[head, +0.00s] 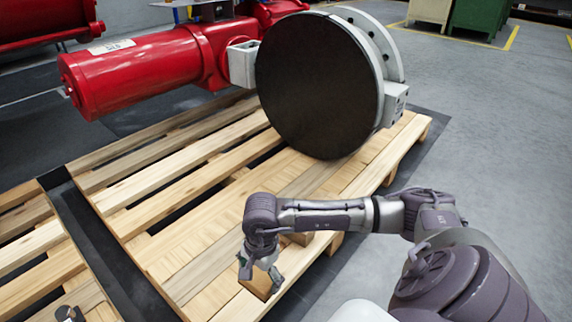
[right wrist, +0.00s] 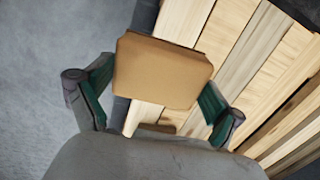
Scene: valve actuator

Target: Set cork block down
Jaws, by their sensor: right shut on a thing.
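The cork block (head: 258,284) is a tan, flat-faced block with rounded corners. It is held in my right gripper (head: 260,272), low over the front right edge of the wooden pallet (head: 190,243). In the right wrist view the cork block (right wrist: 162,72) sits between the green-padded fingers of the right gripper (right wrist: 155,98). Pallet slats and grey floor show behind it. I cannot tell whether the block touches the pallet. A small dark part at the bottom left edge of the head view may be my left gripper (head: 70,314); its fingers do not show.
A red valve actuator (head: 150,70) with a large dark disc (head: 320,88) and pale flange stands on the pallet's far part. A second pallet (head: 40,250) lies at the left, past a dark gap. Grey floor (head: 485,140) is clear at the right.

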